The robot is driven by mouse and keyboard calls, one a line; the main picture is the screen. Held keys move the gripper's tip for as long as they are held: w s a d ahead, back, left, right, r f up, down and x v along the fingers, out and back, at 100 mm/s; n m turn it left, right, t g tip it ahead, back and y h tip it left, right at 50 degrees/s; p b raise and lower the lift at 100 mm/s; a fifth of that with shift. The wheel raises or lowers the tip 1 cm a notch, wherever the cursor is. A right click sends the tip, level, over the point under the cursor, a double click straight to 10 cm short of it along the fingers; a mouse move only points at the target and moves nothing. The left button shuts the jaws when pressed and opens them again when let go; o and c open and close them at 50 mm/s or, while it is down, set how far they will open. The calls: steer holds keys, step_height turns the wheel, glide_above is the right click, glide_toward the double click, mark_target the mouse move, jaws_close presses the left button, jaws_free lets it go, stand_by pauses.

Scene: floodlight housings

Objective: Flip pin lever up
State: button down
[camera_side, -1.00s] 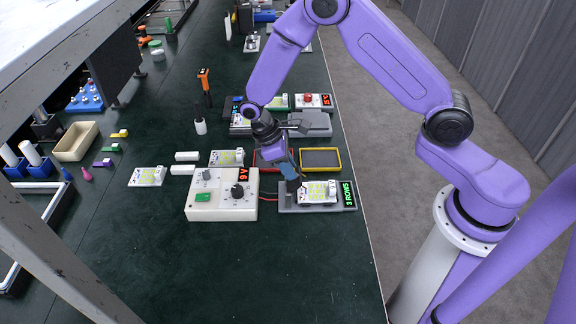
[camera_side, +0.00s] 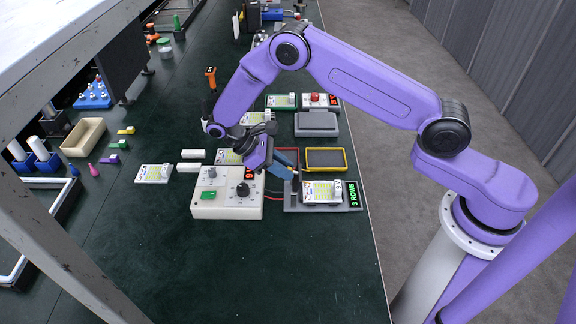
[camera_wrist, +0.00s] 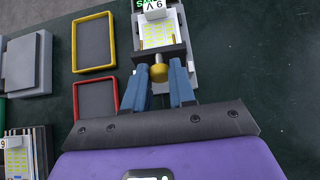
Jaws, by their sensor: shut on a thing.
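The grey test fixture (camera_side: 293,206) stands near the right edge of the table, holding a white board (camera_side: 322,192) with yellow LED rows. A "3 ROWS" display is at its right end. In the wrist view the lever is a dark crossbar (camera_wrist: 172,53) with a brass knob (camera_wrist: 159,73), over the near end of the board (camera_wrist: 155,33). My gripper (camera_side: 292,170) reaches in from the left, tilted, with its blue fingers at the fixture's left end. In the wrist view my gripper (camera_wrist: 158,75) has the knob between its fingers and is shut on it. The lever's hinge is hard to see.
A white control box (camera_side: 228,207) with a dial stands left of the fixture, under my wrist. A yellow-rimmed tray (camera_side: 326,149) and a red-rimmed tray (camera_wrist: 79,113) lie behind. A grey block (camera_side: 316,122) is farther back. The front table is clear.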

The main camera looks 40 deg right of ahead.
steer(key=shift+w+a+f+g+h, duration=0.25)
steer(key=shift+w+a+g+h, duration=0.1)
steer(key=shift+g+h, duration=0.25)
stand_by(0.3)
steer(key=c, duration=1)
jaws_free()
steer(key=shift+o, duration=0.2)
steer(key=v, duration=0.6)
steer(key=shift+w+a+r, duration=0.15)
steer(key=shift+w+a, duration=0.1)
steer(key=shift+w+a+r, duration=0.2)
steer(key=shift+a+r, duration=0.05)
